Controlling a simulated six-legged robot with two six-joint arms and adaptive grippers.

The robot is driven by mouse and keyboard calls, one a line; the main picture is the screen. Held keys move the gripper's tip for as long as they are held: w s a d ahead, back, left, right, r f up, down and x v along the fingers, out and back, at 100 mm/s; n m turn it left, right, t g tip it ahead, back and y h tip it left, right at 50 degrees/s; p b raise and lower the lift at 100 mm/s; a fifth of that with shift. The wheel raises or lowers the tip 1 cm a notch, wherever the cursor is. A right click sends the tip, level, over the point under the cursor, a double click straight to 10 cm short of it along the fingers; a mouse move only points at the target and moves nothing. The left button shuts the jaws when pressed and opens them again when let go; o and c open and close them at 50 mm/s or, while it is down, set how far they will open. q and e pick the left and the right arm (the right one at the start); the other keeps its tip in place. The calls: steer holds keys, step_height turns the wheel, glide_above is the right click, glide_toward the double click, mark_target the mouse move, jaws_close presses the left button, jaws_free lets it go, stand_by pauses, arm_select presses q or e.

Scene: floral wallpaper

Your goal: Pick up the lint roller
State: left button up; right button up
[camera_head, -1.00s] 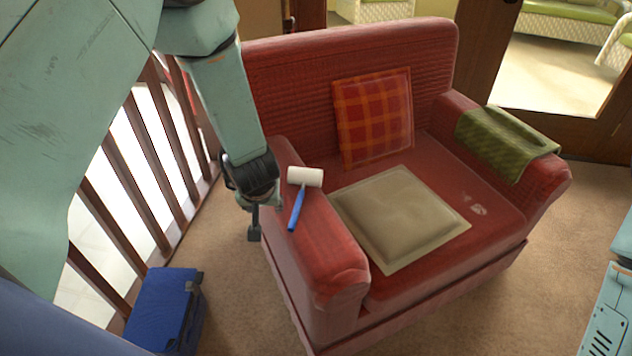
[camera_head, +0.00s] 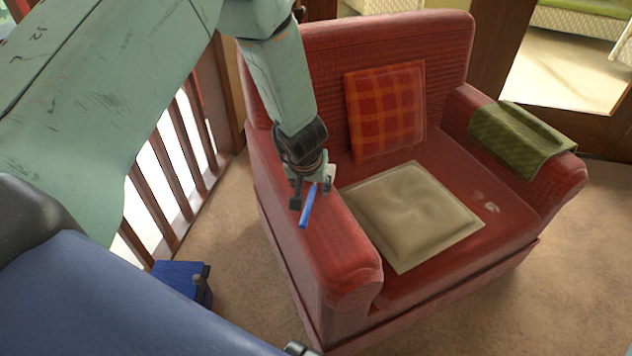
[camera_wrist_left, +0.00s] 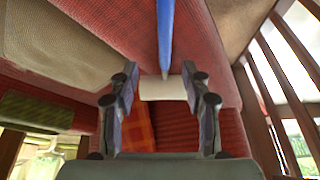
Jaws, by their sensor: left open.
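The lint roller (camera_head: 308,208) has a blue handle and a white roller head. It lies on the left armrest (camera_head: 335,250) of the red armchair. In the head view my left gripper (camera_head: 308,200) is over it and hides most of the white head. In the left wrist view the blue handle (camera_wrist_left: 166,35) points up the picture and the white head (camera_wrist_left: 163,88) shows between my open fingers (camera_wrist_left: 160,105). The jaws are open, and I cannot tell whether either finger touches the roller. My right gripper is not in view.
A beige cushion (camera_head: 412,215) lies on the seat and a plaid pillow (camera_head: 385,110) leans on the backrest. A green cloth (camera_head: 520,140) hangs over the far armrest. A wooden railing (camera_head: 165,195) and a blue case (camera_head: 180,278) are at the left.

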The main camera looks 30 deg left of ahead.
mark_target(312, 191)
arm_select(q)
steer(key=w+f, duration=0.1)
steer(key=f, duration=0.1)
steer(key=w+a+f, duration=0.1)
steer(key=shift+w+a+f, duration=0.1)
steer(key=shift+a+f, duration=0.1)
steer(key=shift+f, duration=0.15)
steer(key=shift+w+f, duration=0.3)
steer(key=shift+f, duration=0.3)
steer(key=shift+c, duration=0.2)
jaws_close()
steer(key=shift+r, duration=0.1)
